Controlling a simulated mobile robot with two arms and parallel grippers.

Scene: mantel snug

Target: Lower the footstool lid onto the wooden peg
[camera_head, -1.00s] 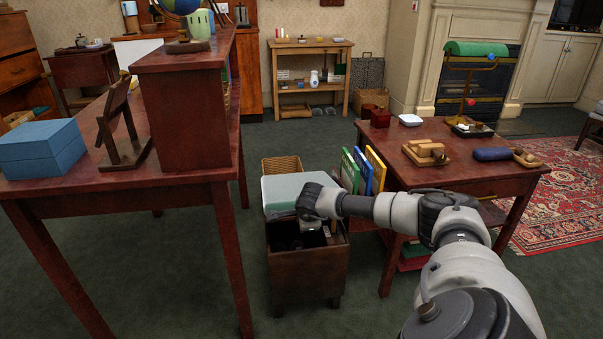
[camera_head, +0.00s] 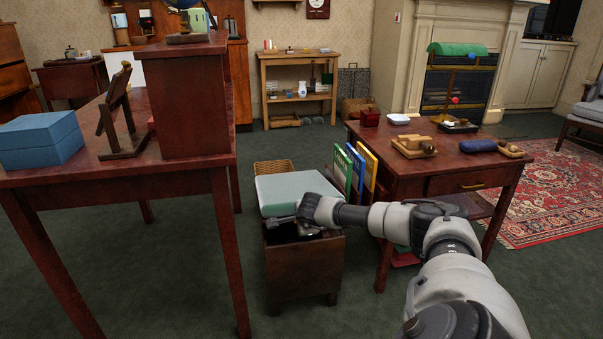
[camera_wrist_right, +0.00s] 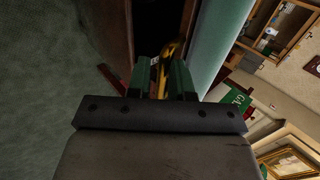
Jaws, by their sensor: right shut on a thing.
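The footstool is a dark wooden box (camera_head: 303,270) with a pale grey-green padded lid (camera_head: 290,190). The lid is partly open, tilted over the box, with a dark gap at its front. My right gripper (camera_head: 296,220) is at this gap, by the lid's front edge. In the right wrist view its green fingers (camera_wrist_right: 170,80) are shut on a yellow piece (camera_wrist_right: 168,55). I cannot tell whether that piece is the wooden peg. The lid also shows there as a pale teal band (camera_wrist_right: 222,45). The box's inside is mostly hidden. My left gripper is out of view.
A red-brown desk (camera_head: 450,180) stands right of the footstool, with upright books (camera_head: 357,168) at its left side. A tall table (camera_head: 100,178) stands to the left. A wicker basket (camera_head: 272,167) is behind the lid. Open carpet lies in front.

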